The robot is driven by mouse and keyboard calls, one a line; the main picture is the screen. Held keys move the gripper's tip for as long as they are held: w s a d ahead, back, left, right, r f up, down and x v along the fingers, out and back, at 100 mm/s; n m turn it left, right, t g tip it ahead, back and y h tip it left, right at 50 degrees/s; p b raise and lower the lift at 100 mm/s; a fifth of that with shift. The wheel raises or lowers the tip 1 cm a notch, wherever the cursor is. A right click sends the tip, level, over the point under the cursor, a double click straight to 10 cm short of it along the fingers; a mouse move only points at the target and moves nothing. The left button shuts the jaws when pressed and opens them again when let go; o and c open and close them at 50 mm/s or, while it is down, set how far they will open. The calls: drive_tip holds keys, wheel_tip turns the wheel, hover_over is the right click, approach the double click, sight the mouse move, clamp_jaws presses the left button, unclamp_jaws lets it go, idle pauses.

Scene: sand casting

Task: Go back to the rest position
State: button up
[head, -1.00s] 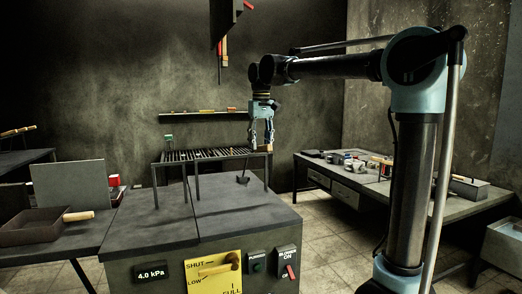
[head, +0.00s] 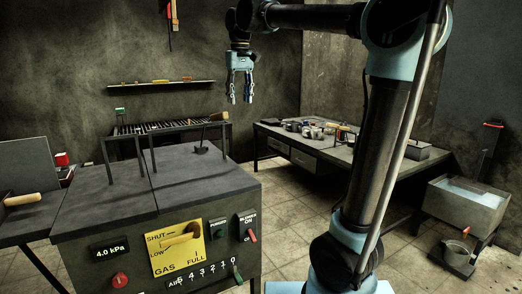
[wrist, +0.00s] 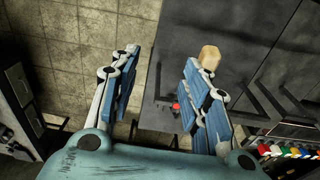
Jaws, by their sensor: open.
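My gripper (head: 241,98) hangs pointing down in the upper middle of the head view, in front of the dark wall. Its fingers are apart with nothing between them. In the wrist view my gripper (wrist: 160,95) also shows open and empty, above the tiled floor and the edge of a dark grey surface. A wooden handle (wrist: 209,57) shows just past the right finger there, apart from it as far as I can tell.
The furnace cabinet (head: 95,215) with a yellow gas panel (head: 176,246) stands front left. A grated rack (head: 165,127) is behind it. A workbench (head: 300,143) with small items stands right of centre. A water tank (head: 465,205) is far right. Tiled floor between is clear.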

drive_tip(key=s+d+f+m, duration=0.1)
drive_tip(key=s+d+f, duration=0.3)
drive_tip(key=d+f, duration=0.4)
drive_tip(key=s+d+f+m, duration=0.2)
drive_tip(key=s+d+f, duration=0.4)
drive_tip(key=d, duration=0.5)
drive_tip(key=s+d+f+m, duration=0.1)
drive_tip(key=s+d+f, duration=0.2)
drive_tip(key=f, duration=0.5)
drive_tip(key=s+d+f+m+t, duration=0.1)
drive_tip(key=s+d+f, duration=0.3)
drive_tip(key=f, duration=0.4)
drive_tip(key=s+d+f+m, duration=0.1)
drive_tip(key=s+d+f, duration=0.2)
drive_tip(key=s+f, duration=0.3)
wheel_tip(320, 180, down, 2)
drive_tip(key=shift+d+f+t, duration=0.1)
drive_tip(key=shift+d+t, duration=0.2)
drive_tip(key=shift+w+f, duration=0.15)
drive_tip(key=shift+w, duration=0.1)
drive_tip(key=shift+w+f, duration=0.1)
drive_tip(key=shift+w, duration=0.1)
drive_tip(key=shift+c, duration=1.2)
